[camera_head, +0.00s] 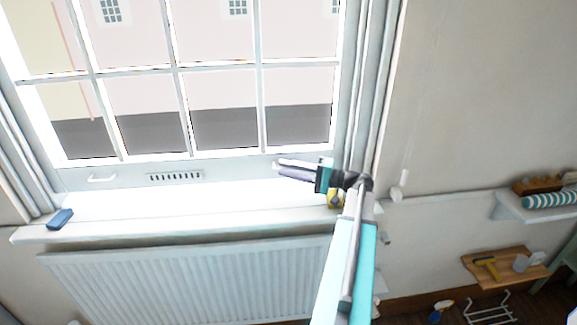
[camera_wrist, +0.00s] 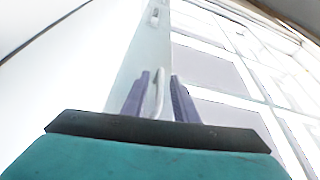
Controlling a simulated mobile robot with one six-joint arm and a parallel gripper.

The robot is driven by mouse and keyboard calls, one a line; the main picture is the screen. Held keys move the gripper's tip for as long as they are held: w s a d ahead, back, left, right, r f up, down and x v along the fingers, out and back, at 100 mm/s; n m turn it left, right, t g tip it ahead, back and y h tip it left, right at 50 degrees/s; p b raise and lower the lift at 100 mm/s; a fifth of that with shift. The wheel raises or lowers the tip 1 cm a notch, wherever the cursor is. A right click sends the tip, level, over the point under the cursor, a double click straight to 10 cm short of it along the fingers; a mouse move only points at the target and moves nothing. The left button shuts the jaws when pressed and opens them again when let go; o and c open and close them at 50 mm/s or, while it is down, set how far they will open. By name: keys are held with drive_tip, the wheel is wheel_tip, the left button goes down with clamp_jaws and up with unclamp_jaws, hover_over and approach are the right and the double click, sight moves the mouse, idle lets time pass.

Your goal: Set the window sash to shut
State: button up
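The window sash (camera_head: 178,111) is a white-framed grid of panes. Its bottom rail (camera_head: 230,172) is low, close above the white sill; I cannot tell whether a gap is left under it. A white pull handle (camera_head: 102,178) is at the rail's left. My gripper (camera_head: 277,170) is at the rail's right end, fingers pointing left. In the wrist view my gripper (camera_wrist: 160,95) has its two purple fingers apart, with a white handle (camera_wrist: 158,93) between them. A small gap shows beside the handle, so the fingers do not look closed on it.
A white radiator (camera_head: 190,285) is below. Shelves with a striped roll (camera_head: 550,200) and a hammer (camera_head: 486,266) are at right. A slotted vent (camera_head: 175,177) is on the rail.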

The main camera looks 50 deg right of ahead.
drive_tip(key=shift+w+a, duration=0.1)
drive_tip(key=shift+w, duration=0.2)
clamp_jaws()
idle(1.4)
